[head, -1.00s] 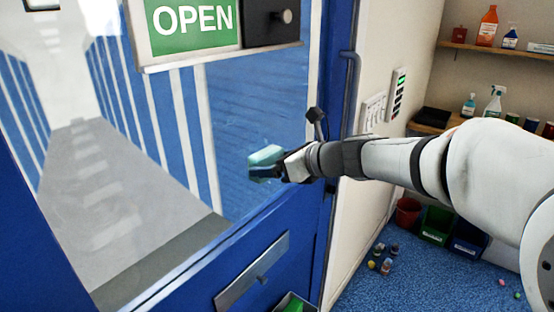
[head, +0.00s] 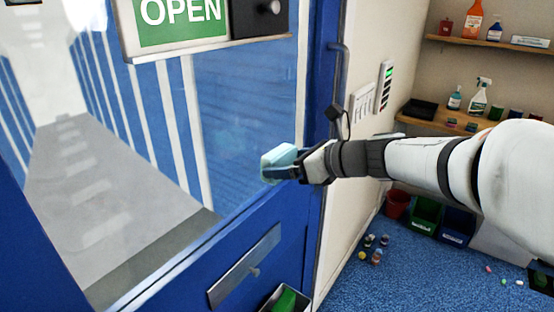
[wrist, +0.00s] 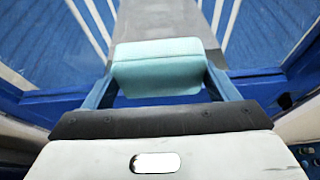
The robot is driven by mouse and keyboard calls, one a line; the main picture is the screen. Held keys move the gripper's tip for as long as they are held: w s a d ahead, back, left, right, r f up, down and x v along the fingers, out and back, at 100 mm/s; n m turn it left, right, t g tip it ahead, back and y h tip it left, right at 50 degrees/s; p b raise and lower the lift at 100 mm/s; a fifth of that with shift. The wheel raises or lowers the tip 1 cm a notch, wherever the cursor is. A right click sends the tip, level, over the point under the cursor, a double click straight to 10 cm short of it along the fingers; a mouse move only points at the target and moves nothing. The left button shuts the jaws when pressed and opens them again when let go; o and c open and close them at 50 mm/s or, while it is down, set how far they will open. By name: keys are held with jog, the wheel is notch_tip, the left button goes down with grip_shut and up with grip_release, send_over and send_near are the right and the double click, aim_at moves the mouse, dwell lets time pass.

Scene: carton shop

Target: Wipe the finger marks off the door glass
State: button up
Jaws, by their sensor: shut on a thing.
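The door glass (head: 235,95) fills the upper part of a blue door (head: 190,268) in the head view. A faint pale haze (head: 228,140) shows on its lower right part; I cannot tell finger marks apart in it. My gripper (head: 286,170) is shut on a pale teal pad (head: 277,160) in front of the lower right corner of the glass. The wrist view shows the pad (wrist: 158,68) between both fingers, with the glass (wrist: 262,30) beyond it. I cannot tell whether the pad touches the glass.
A green OPEN sign (head: 180,20) and a dark box (head: 258,18) sit at the top of the glass. A mail-slot plate (head: 244,266) is below. Shelves with bottles (head: 478,97) and floor bins (head: 425,212) stand right. Small items (head: 372,249) lie on the blue floor.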

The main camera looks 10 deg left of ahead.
jog(key=d, duration=0.1)
jog(key=s+d, duration=0.1)
jog(key=shift+d, duration=0.4)
jog(key=shift+f, duration=0.1)
dwell(0.5)
